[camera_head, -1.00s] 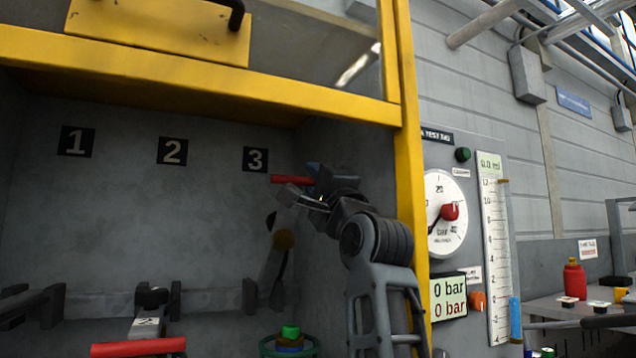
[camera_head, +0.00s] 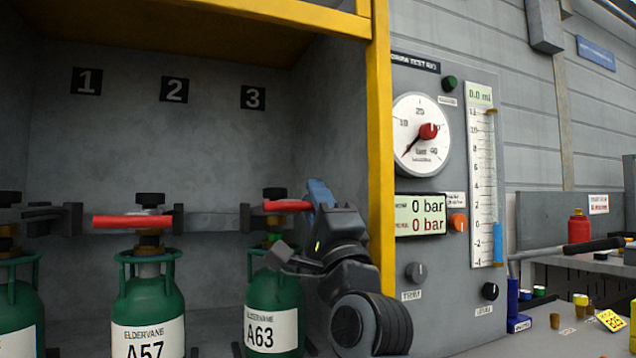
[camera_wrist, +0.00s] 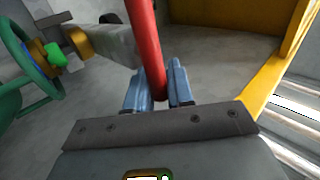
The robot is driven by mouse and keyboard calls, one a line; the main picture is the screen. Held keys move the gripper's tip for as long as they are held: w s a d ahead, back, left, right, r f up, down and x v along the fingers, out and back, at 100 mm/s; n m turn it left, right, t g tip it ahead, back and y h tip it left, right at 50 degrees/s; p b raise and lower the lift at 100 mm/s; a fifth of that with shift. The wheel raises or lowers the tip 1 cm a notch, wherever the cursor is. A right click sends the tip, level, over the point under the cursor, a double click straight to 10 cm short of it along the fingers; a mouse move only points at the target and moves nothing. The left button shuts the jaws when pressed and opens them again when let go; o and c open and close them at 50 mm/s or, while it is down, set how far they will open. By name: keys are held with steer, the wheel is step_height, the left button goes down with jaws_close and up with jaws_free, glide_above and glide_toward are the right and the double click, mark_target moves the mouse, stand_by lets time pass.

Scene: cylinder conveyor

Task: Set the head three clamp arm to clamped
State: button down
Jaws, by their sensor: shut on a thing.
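The head three clamp arm has a red handle (camera_head: 287,205), which lies about level over the green cylinder A63 (camera_head: 272,312) below the number 3 plate (camera_head: 253,97). My gripper (camera_head: 316,200) is at the right end of this handle. In the wrist view, the blue fingers of my gripper (camera_wrist: 159,88) are shut on the red handle (camera_wrist: 147,45), one on each side. A dark knob (camera_head: 274,194) shows just above the handle. My gripper and wrist hide part of the cylinder's right side and the handle's end.
The second station's red handle (camera_head: 132,221) lies level over cylinder A57 (camera_head: 148,315). A yellow frame post (camera_head: 381,150) and the gauge panel (camera_head: 448,170) stand close on the right. A grey side wall (camera_head: 335,130) is just behind my gripper.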

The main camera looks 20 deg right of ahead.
steer(key=shift+s+f, duration=0.45)
steer(key=shift+f, duration=0.15)
steer(key=c, duration=1.2)
jaws_free()
steer(key=shift+c, duration=0.2)
steer(key=shift+o, duration=0.7)
steer(key=shift+f, duration=0.1)
steer(key=v, duration=0.7)
steer(key=shift+s+f, duration=0.25)
steer(key=shift+s, duration=0.1)
